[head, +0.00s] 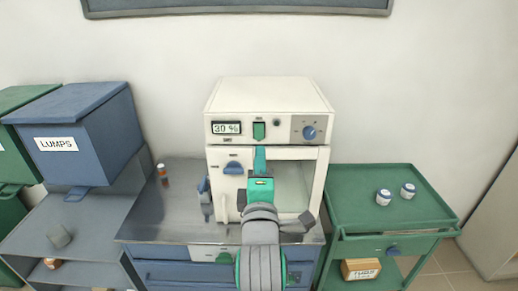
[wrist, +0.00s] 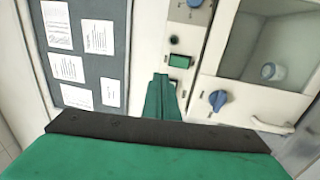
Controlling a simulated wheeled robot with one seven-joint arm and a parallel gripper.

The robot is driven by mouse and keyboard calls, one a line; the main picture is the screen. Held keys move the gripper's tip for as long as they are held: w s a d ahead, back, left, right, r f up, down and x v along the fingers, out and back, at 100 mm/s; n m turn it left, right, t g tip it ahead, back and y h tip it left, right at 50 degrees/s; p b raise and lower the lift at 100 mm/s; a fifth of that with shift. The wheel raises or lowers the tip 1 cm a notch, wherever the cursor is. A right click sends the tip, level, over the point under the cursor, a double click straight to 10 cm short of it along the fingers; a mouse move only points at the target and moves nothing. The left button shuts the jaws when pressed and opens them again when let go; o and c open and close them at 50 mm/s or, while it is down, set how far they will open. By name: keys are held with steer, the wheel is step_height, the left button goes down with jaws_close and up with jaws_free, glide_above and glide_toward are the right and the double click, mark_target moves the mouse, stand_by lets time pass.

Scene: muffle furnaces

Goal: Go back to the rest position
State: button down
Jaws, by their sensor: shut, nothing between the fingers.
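My gripper (head: 260,155) is shut and empty, with its green fingers raised in front of the white furnace (head: 270,90). In the head view the fingertips are just below the furnace's green switch (head: 259,131). In the wrist view the shut fingers (wrist: 162,88) point toward the furnace front beside the green switch (wrist: 180,61); I cannot tell whether they touch it. My arm covers part of the furnace's lower front in the head view.
A blue knob (wrist: 218,101) and a pale handle (wrist: 275,125) are close to the gripper. A jar (wrist: 272,71) shows through the furnace window. A green cart (head: 350,210) stands right, a blue LUMPS bin (head: 95,150) left. A small bottle (head: 162,171) stands on the metal bench (head: 170,225).

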steer(key=s+f+m+g, duration=0.1)
steer(key=s+f+m, duration=0.5)
steer(key=f, duration=0.9)
steer(key=s+f+m+g, duration=0.1)
steer(key=s+f+m, duration=0.45)
steer(key=f, duration=0.85)
steer(key=s+f+m+g, duration=0.1)
steer(key=s+f+m, duration=0.2)
steer(key=s, duration=1.2)
steer(key=s+f+m+g, duration=0.1)
steer(key=s+f+m, duration=0.2)
steer(key=s+f, duration=0.4)
steer(key=s, duration=0.7)
steer(key=shift+s+d+m, duration=0.15)
steer(key=shift+s+m, duration=0.2)
steer(key=shift+w, duration=0.1)
